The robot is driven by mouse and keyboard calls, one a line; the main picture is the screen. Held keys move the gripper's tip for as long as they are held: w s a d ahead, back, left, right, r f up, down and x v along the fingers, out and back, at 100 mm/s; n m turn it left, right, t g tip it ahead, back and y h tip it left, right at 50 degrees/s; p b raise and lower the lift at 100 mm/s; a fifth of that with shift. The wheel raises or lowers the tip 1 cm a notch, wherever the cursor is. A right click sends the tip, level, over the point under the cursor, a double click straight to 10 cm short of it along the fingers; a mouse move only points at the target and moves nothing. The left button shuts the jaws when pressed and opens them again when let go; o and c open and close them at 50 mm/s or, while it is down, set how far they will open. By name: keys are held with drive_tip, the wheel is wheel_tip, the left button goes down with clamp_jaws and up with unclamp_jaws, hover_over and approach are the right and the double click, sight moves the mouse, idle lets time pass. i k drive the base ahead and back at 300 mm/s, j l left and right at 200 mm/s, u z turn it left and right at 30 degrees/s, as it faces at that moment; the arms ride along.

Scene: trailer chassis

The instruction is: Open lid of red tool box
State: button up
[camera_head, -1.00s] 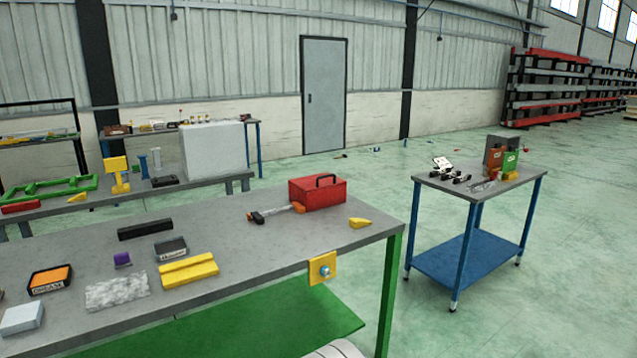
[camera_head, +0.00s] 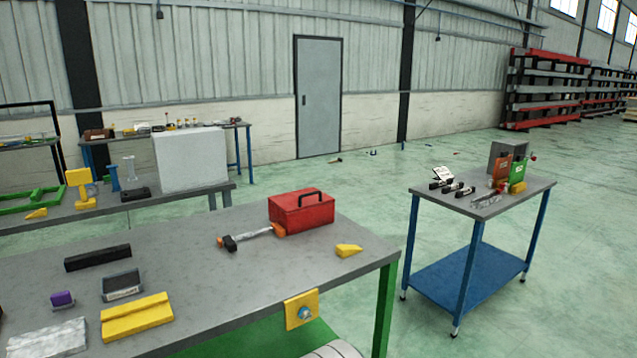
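The red tool box (camera_head: 302,214) stands on the far right part of the grey workbench (camera_head: 215,285). Its lid is closed, and a black handle (camera_head: 311,195) arches over the top. A hammer (camera_head: 250,237) lies against the left side of the box, its orange grip end close to or touching it. A yellow wedge (camera_head: 349,250) lies in front of the box to the right. My gripper is not in view.
The bench also holds a yellow block (camera_head: 136,317), a black bar (camera_head: 97,257) and a dark box (camera_head: 122,285). A blue cart (camera_head: 470,274) stands on the right, with open green floor between. Another table (camera_head: 180,192) stands behind.

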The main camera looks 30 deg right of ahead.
sight(308, 198)
drive_tip(key=i+l, duration=0.1)
drive_tip(key=l, duration=0.3)
drive_tip(key=i+l, duration=0.15)
drive_tip(key=l, duration=0.3)
drive_tip(key=i+l, duration=0.1)
drive_tip(key=l, duration=0.3)
drive_tip(key=i+l, duration=0.15)
drive_tip(key=l, duration=0.25)
drive_tip(key=i+l, duration=0.1)
drive_tip(key=l, duration=0.35)
drive_tip(key=i+l, duration=1)
drive_tip(key=l, duration=0.1)
